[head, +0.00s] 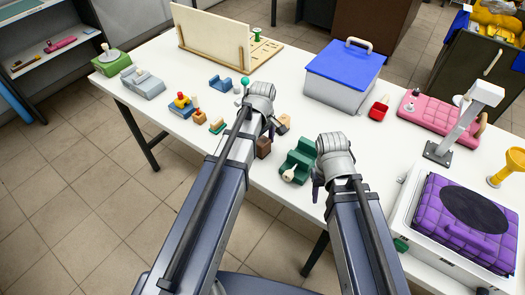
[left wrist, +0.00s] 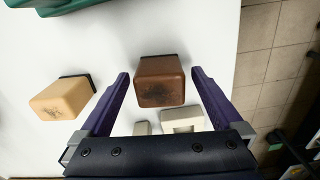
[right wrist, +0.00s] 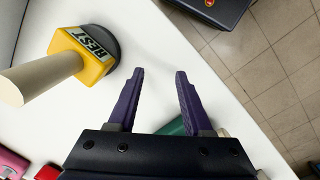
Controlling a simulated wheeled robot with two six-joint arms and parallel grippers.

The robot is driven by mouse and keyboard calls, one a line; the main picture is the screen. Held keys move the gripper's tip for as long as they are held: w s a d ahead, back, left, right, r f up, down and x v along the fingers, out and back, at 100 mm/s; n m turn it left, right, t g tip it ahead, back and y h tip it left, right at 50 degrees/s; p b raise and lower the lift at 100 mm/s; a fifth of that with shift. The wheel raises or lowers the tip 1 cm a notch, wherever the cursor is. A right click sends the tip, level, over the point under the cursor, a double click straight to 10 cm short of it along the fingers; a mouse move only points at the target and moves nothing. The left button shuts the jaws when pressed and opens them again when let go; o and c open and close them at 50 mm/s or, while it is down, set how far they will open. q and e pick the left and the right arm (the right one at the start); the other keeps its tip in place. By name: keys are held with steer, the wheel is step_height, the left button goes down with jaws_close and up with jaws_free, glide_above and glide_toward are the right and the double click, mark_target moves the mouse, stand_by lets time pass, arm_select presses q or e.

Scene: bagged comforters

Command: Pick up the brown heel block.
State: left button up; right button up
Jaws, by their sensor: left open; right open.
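The brown heel block (left wrist: 160,82) sits on the white table in the left wrist view, with a dark pad along its far edge. My left gripper (left wrist: 159,76) is open, with one purple finger on each side of the block and a gap on both sides. In the head view the brown block (head: 264,148) shows partly, just below my left gripper and beside its arm. My right gripper (right wrist: 160,72) is open and empty over the table near its edge.
A tan block (left wrist: 61,98) stands left of the brown one, and pale pieces (left wrist: 182,119) lie close to my left gripper. A green stepped block (head: 297,163) stands between my arms. A yellow REST block (right wrist: 84,54) with a cream rod is left of my right gripper.

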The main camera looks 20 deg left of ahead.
mark_target(262, 141)
arm_select(q)
steer(key=shift+c, duration=0.2)
arm_select(e)
steer(key=shift+r, duration=0.1)
arm_select(q)
steer(key=c, duration=1.4)
steer(key=shift+r, duration=0.15)
steer(key=shift+c, duration=0.2)
arm_select(e)
steer(key=shift+r, duration=0.1)
arm_select(q)
step_height(262, 141, up, 10)
steer(key=p, duration=1)
arm_select(e)
step_height(262, 141, up, 10)
